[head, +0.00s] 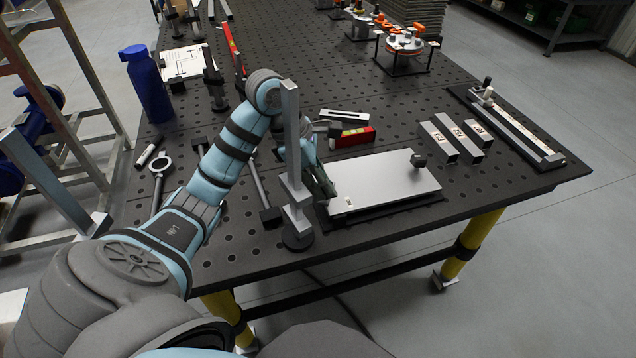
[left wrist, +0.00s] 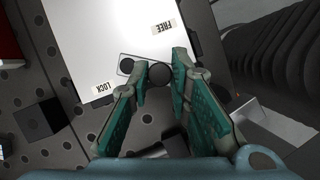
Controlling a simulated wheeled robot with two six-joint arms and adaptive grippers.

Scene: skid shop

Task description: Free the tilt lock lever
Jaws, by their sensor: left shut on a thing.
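A pale flat plate (head: 385,185) lies on the perforated table at the front. In the left wrist view the plate (left wrist: 90,40) carries a LOCK label (left wrist: 103,87) at lower left and a FREE label (left wrist: 164,27) at upper right. At its edge is the tilt lock lever, a short grey bar (left wrist: 128,66) with a dark round knob (left wrist: 160,75). The knob lies between the labels. My left gripper (left wrist: 159,82) is shut on the lever's knob. In the head view my left gripper (head: 323,183) is at the plate's left edge, partly behind a post. My right gripper is out of view.
A grey clamp post (head: 291,150) stands close beside my left gripper. A red level (head: 355,136) lies behind the plate. Several grey blocks (head: 455,138) lie to its right. A blue bottle (head: 147,85) stands at the far left. The table's front edge is near.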

